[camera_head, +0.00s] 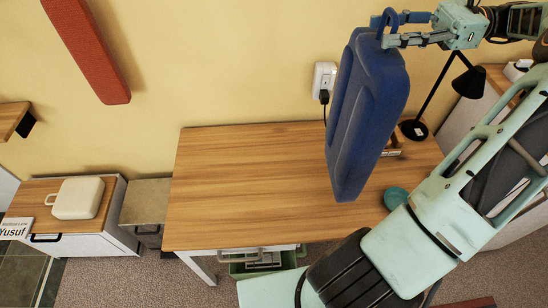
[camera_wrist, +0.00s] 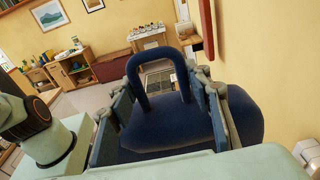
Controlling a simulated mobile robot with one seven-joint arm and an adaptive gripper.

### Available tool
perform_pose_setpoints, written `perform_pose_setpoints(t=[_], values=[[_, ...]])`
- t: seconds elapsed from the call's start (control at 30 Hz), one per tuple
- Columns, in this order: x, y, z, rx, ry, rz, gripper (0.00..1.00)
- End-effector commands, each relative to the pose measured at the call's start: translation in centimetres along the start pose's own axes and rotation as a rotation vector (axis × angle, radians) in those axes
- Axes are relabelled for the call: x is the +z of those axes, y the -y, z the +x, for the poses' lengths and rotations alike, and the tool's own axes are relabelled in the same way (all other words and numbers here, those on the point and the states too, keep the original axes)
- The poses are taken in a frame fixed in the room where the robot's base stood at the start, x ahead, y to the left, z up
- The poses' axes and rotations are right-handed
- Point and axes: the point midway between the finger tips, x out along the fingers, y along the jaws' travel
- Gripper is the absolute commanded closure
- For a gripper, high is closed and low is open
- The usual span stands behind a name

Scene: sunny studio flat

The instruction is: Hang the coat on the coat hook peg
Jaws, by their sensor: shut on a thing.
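The coat (camera_head: 367,115) is a dark blue, padded block-like shape with a loop at its top. It hangs, a little tilted, from my gripper (camera_head: 402,29) at the upper right of the head view. My gripper is shut on the coat near its loop. In the wrist view the coat (camera_wrist: 170,137) lies between the fingers of my gripper (camera_wrist: 165,110), and its loop stands up beyond them. I cannot make out a coat hook peg in either view.
A wooden table (camera_head: 240,185) stands below the coat against the yellow wall. A wall socket (camera_head: 324,78) is beside the coat. A long red bar (camera_head: 85,48) is at upper left.

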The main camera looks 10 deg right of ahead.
Motion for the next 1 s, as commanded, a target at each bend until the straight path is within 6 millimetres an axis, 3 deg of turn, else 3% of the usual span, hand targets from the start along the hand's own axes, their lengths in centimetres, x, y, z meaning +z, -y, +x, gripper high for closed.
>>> perform_pose_setpoints(t=[0.5,1.0], values=[[2.7,0.0,-0.3,0.0,0.002,-0.004,0.94],[2.9,0.0,-0.3,0.001,0.002,-0.004,0.94]])
